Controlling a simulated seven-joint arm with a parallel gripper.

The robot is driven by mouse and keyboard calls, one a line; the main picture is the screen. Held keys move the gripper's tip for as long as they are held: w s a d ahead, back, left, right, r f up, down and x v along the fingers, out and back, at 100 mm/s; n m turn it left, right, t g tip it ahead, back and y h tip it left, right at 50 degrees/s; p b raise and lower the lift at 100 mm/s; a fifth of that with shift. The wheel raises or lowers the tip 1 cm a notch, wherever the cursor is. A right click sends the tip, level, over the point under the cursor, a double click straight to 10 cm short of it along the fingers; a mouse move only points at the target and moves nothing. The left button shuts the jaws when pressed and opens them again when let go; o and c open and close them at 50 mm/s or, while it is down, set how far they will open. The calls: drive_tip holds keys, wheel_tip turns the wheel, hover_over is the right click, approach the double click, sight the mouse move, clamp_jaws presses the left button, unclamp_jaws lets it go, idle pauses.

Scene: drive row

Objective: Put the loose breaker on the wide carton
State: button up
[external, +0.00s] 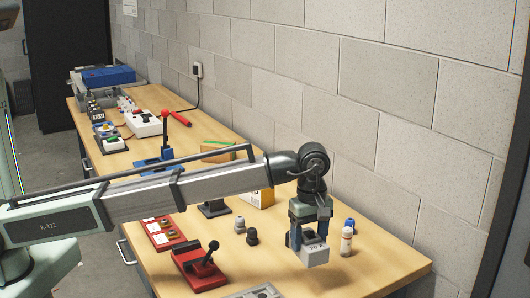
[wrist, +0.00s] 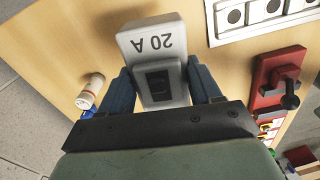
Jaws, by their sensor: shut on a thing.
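The breaker (external: 315,257) is a light grey block marked "20 A". My gripper (external: 309,236) points down and is shut on it, one blue finger on each side. The breaker also shows in the wrist view (wrist: 150,40), with its black switch between the fingers. It is over the near right part of the bench; I cannot tell how far above the top. A yellow and white carton (external: 262,198) stands behind my arm, partly hidden. A brown carton (external: 217,153) with a green edge lies farther back. I cannot tell which is the wide carton.
A white bottle (external: 346,241) and a blue-capped one (external: 350,224) stand close right of my gripper. Dark and grey knobs (external: 252,237) stand to its left. A red lever switch (external: 199,266) and a socket panel (wrist: 265,15) lie nearby. The block wall borders the bench.

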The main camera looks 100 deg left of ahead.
drive_tip(key=shift+r, duration=0.85)
drive_tip(key=shift+a, duration=0.15)
drive_tip(key=s+a+n, duration=0.1)
drive_tip(key=s+a, duration=0.3)
drive_tip(key=a, duration=0.4)
drive_tip(key=s+a+n, duration=0.2)
drive_tip(key=s+a, duration=0.1)
drive_tip(key=a, duration=0.5)
wheel_tip(320, 180, up, 6)
drive_tip(key=r+n, duration=0.1)
drive_tip(key=n, duration=0.7)
hover_over(218, 143)
drive_tip(key=shift+a+f, duration=0.1)
drive_tip(key=shift+f, duration=4.55)
drive_tip(key=shift+f, duration=0.15)
